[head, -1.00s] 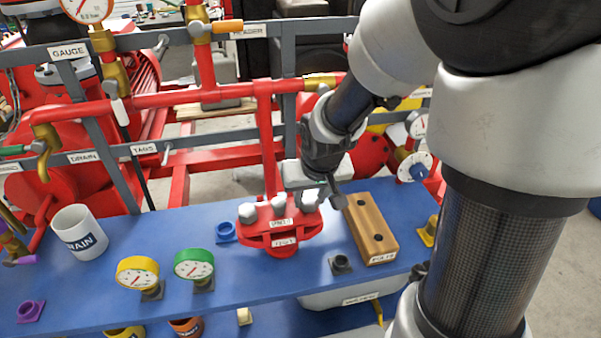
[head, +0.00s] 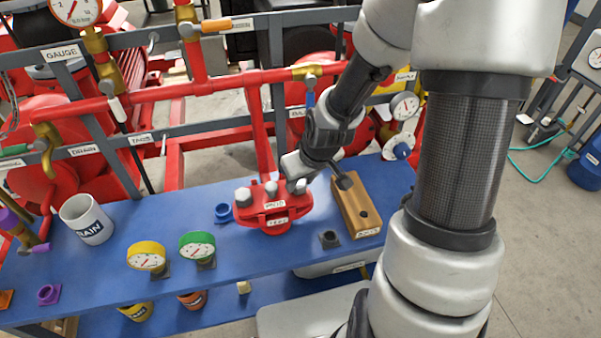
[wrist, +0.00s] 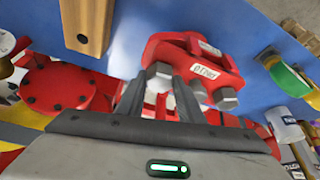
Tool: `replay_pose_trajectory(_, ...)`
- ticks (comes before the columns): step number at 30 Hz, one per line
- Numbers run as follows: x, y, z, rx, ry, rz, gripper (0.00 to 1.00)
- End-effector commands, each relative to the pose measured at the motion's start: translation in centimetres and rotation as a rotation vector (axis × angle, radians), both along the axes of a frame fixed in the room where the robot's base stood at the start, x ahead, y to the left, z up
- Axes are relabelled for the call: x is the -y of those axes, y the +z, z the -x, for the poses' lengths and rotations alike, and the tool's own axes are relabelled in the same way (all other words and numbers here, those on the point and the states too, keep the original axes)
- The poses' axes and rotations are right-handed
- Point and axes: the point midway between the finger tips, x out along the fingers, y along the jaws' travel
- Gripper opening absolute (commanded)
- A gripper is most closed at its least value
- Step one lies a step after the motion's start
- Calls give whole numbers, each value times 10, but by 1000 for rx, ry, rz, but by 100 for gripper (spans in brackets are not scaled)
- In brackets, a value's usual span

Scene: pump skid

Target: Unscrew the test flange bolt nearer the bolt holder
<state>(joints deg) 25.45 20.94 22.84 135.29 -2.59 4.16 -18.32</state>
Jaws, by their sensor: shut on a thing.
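The red test flange (head: 262,222) stands on the blue bench, with grey hex bolts along its top. My gripper (head: 296,184) is at the right-hand bolt (head: 299,188), the one nearer the bolt holder. In the wrist view my gripper's two dark fingers (wrist: 165,80) are shut on this bolt's head (wrist: 160,69). I cannot tell whether the bolt has risen from the flange. The other bolts (head: 243,196) stand apart from the fingers. The wooden bolt holder (head: 352,203) lies just right of the flange, with dark holes in its top; it also shows in the wrist view (wrist: 85,22).
A dark socket fitting (head: 330,239) sits in front of the holder, and a blue ring fitting (head: 223,213) left of the flange. Yellow (head: 146,256) and green (head: 196,246) gauges and a white drain mug (head: 87,219) stand farther left. Red pipes (head: 210,90) run behind the bench.

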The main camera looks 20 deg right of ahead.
Motion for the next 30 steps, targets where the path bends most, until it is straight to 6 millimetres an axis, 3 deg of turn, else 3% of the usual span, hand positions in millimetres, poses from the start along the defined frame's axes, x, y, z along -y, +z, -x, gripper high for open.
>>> replay_pose_trajectory(16, -1, 3, 1, -3, 257, -5, 11)
replay_pose_trajectory(27, -2, -1, 0, 3, 861, -11, 11)
replay_pose_trajectory(30, -3, -1, 2, -1, 950, -9, 11)
